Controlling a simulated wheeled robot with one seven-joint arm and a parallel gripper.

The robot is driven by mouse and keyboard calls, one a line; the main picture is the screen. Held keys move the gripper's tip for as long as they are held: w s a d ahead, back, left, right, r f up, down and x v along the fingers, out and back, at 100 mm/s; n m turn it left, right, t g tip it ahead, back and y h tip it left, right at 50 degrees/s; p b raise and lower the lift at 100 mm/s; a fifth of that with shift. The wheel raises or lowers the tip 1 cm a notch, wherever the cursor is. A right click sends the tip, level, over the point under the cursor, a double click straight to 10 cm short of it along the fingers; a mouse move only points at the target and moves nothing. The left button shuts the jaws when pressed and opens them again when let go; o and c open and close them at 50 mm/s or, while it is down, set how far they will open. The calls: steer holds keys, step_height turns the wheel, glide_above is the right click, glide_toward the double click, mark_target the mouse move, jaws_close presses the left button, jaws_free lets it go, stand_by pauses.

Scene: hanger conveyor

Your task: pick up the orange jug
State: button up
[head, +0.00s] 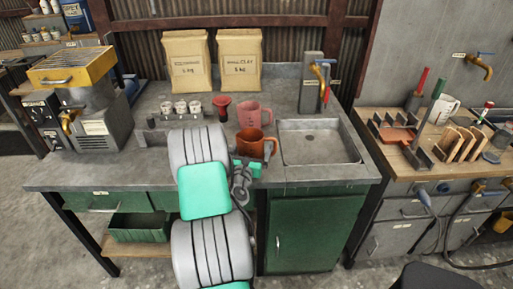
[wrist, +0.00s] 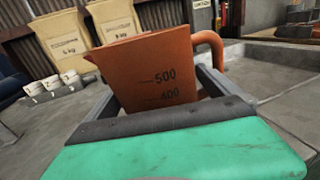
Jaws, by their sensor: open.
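The orange jug (head: 250,146) stands upright on the grey counter, just left of the sink. In the wrist view the jug (wrist: 150,72) shows large and close, with its 500 and 400 marks facing me and its handle on the right. My gripper (head: 248,165) is at the near side of the jug, low by the counter. In the wrist view my gripper (wrist: 158,92) is open, with one finger on each side of the jug's lower body. The jug's base is hidden behind the green gripper body, and I cannot tell whether the fingers touch it.
A pink jug (head: 254,113) stands close behind the orange one, with a dark red funnel-shaped item (head: 221,107) and several small white cups (head: 181,107) to its left. The sink (head: 317,143) with its brass tap (head: 322,72) is at the right. Two paper bags (head: 240,60) stand behind.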

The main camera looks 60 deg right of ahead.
steer(key=c, duration=1.5)
steer(key=shift+o, duration=0.2)
